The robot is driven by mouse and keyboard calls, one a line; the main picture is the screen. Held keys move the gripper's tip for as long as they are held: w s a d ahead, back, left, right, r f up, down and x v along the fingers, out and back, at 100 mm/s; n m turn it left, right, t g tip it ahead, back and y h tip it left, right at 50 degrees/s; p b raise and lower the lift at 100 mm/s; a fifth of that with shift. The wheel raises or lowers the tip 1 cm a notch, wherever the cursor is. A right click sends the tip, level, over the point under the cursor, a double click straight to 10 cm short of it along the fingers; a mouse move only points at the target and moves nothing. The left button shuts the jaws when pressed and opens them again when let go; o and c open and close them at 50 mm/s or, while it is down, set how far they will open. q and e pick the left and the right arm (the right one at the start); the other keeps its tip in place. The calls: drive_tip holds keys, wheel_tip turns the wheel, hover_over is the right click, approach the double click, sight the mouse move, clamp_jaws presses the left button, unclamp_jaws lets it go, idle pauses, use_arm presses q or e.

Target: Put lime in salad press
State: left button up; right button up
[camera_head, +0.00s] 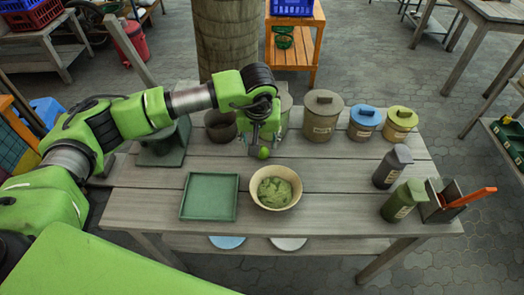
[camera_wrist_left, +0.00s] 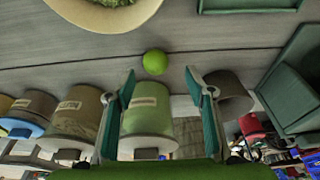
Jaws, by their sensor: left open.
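A small bright green lime (camera_head: 263,153) is on the wooden table (camera_head: 335,180), behind a cream bowl (camera_head: 283,206) of green salad. My left gripper (camera_head: 258,143) is right above the lime, pointing down. In the left wrist view, the open left gripper (camera_wrist_left: 161,82) has the lime (camera_wrist_left: 155,62) between and just past its fingertips, with a gap on each side. A dark brown clay pot (camera_head: 220,125) stands left of the gripper; it may be the mortar or press, but I cannot tell. My right gripper is not in view.
A flat green tray (camera_head: 208,197) lies left of the bowl. Lidded canisters (camera_head: 323,118) line the back of the table. A green stand (camera_head: 165,143) is at the back left.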

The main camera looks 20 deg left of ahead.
sight(262, 149)
use_arm(q)
drive_tip(key=x, duration=0.1)
drive_tip(key=p+x, duration=0.1)
drive_tip(key=x, duration=0.2)
drive_tip(key=shift+w+d+f, duration=0.2)
drive_tip(key=shift+d+f, duration=0.1)
drive_tip(key=shift+f, duration=0.05)
drive_tip(key=shift+w+f+p, duration=0.15)
drive_tip(key=shift+f+p, duration=0.15)
drive_tip(key=shift+f, duration=0.1)
drive_tip(key=c, duration=1.3)
